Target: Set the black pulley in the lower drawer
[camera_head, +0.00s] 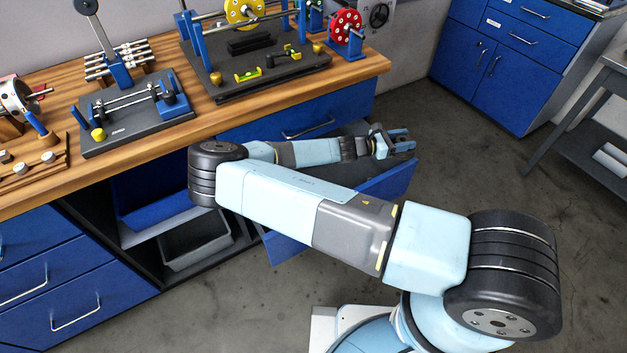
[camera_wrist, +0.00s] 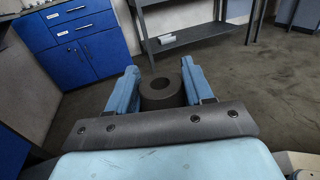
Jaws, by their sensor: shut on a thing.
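The black pulley (camera_wrist: 160,100), a thick dark ring with a central hole, sits between the two blue fingers of my gripper (camera_wrist: 161,88) in the wrist view. My gripper is shut on it. In the head view my gripper (camera_head: 402,141) is at the end of the outstretched forearm, above the right part of the pulled-out lower drawer (camera_head: 392,181). The drawer's blue front faces the floor side. My arm hides much of the drawer, so its inside shows only in part. The pulley is too small to make out clearly in the head view.
Above the lower drawer is a closed blue drawer (camera_head: 300,128) under the wooden workbench (camera_head: 372,64). The bench carries a balancing rig (camera_head: 250,75) with yellow and red wheels. A grey bin (camera_head: 196,245) stands in an open bay at left.

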